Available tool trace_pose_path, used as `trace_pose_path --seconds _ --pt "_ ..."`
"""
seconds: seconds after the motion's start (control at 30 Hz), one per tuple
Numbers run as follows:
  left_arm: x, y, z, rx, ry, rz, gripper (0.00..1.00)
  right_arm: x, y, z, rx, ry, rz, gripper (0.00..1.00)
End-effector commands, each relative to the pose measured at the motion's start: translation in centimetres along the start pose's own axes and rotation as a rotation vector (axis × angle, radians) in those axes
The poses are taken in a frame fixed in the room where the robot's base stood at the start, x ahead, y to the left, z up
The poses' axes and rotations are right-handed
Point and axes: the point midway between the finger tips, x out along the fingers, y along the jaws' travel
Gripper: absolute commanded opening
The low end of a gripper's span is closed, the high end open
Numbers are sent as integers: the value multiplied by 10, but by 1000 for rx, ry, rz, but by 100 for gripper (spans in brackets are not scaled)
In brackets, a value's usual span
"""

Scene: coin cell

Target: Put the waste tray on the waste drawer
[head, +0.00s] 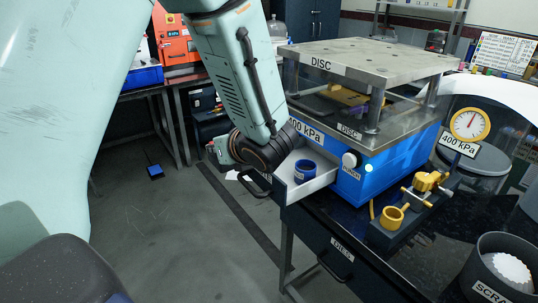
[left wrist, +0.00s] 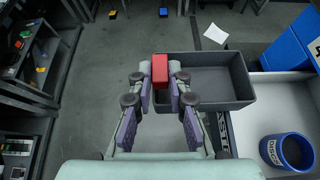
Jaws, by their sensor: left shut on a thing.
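My left gripper (left wrist: 160,92) is shut on the red grip block (left wrist: 160,68) of a dark grey, open-topped tray (left wrist: 243,78). The tray looks empty and extends right from the fingers in the left wrist view. In the head view my left gripper (head: 218,152) is beside the open white drawer (head: 323,178), to its left; my arm hides most of the tray there. The drawer also shows in the left wrist view (left wrist: 245,125), with the tray partly over its front edge; I cannot tell whether they touch. A blue cup (head: 304,172) stands inside the drawer. My right gripper is out of view.
The blue press (head: 385,165) stands above the drawer on a dark bench. A yellow fixture (head: 392,217), a pressure gauge (head: 470,124) and a scrap bin (head: 482,291) are to the right. A closed dark drawer (head: 340,262) sits below. Floor on the left is mostly clear.

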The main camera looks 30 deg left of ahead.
Motion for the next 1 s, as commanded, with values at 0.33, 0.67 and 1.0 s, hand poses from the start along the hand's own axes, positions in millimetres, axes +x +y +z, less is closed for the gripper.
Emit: trace_pose_path --seconds 0.33,0.67,1.0 --pt "-2 -76 2 -2 0 -4 0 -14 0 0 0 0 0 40" --pt "2 -129 -3 2 4 2 0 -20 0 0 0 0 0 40" --pt "21 -128 -38 1 3 2 0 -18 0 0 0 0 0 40"
